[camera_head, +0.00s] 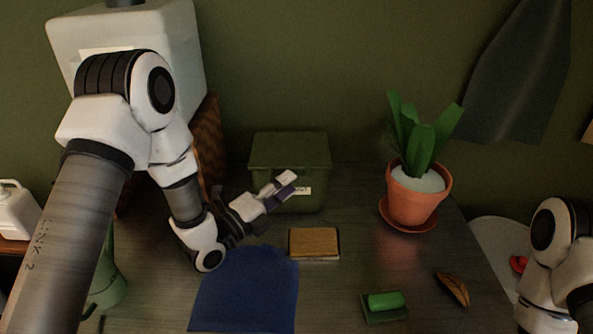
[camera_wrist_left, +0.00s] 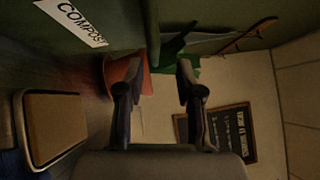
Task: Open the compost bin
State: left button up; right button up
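The compost bin (camera_head: 290,152) is a dark green box with a flat lid, standing on the dark table against the wall. Its lid appears closed. In the left wrist view, its green wall with a white "COMPOST" label (camera_wrist_left: 78,22) fills the upper left. My left gripper (camera_head: 284,184) is in front of the bin's front face, below the lid, and covers part of the label. In the left wrist view its two fingers (camera_wrist_left: 157,78) are apart with nothing between them. Whether it touches the bin I cannot tell. My right gripper is outside the views.
A potted plant (camera_head: 414,200) on a saucer stands right of the bin. A wooden-topped block (camera_head: 314,243) lies in front of it. A blue mat (camera_head: 245,295), a green sponge-like item (camera_head: 386,302) and a brown leaf-like object (camera_head: 453,289) lie nearer.

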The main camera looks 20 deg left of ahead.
pick_arm(q)
jog(key=x, duration=0.2)
jog(key=f+x, duration=0.1)
jog(key=x, duration=0.1)
jog(key=shift+w+a+p, duration=0.1)
jog(key=shift+w+p, duration=0.2)
jog(key=shift+s+a+r, duration=0.1)
jog(key=shift+s+r, duration=0.05)
jog(key=shift+s, duration=0.05)
jog(key=shift+s+r, duration=0.1)
jog(key=shift+s, duration=0.05)
grip_shut()
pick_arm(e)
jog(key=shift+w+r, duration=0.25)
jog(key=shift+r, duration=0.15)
pick_arm(q)
jog(key=shift+r, duration=0.15)
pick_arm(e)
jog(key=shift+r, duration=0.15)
